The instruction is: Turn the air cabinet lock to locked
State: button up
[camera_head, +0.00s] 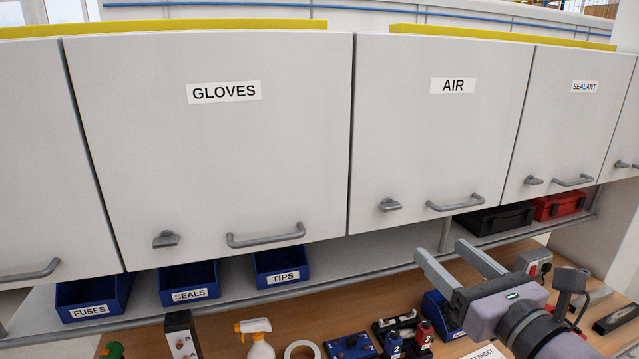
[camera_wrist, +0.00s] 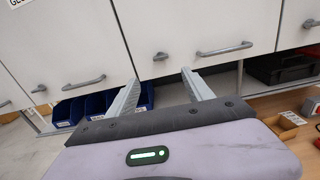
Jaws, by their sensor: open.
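The AIR cabinet (camera_head: 440,130) is the shut white door labelled AIR, in the middle right of the head view. Its lock (camera_head: 390,205) is a small grey knob at the door's lower left; whether it is locked I cannot tell. The lock also shows in the wrist view (camera_wrist: 161,56), left of the door's bar handle (camera_wrist: 224,49). My gripper (camera_head: 448,257) is open and empty, below the AIR door and apart from the lock. In the wrist view my two fingers (camera_wrist: 160,85) point up toward the doors.
The GLOVES cabinet (camera_head: 210,150) and SEALANT cabinet (camera_head: 570,120) flank the AIR door, with similar locks and handles. Blue bins (camera_head: 190,290) and a black case (camera_head: 495,219) stand on the shelf below. The wooden bench holds a spray bottle (camera_head: 257,338), tape (camera_head: 302,350) and small items.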

aim_at(394, 210)
jog(key=x, duration=1.1)
jog(key=p+x, duration=0.1)
jog(key=x, duration=0.4)
jog(key=shift+w+d+f, duration=0.1)
jog(key=shift+w+f, duration=0.2)
grip_shut()
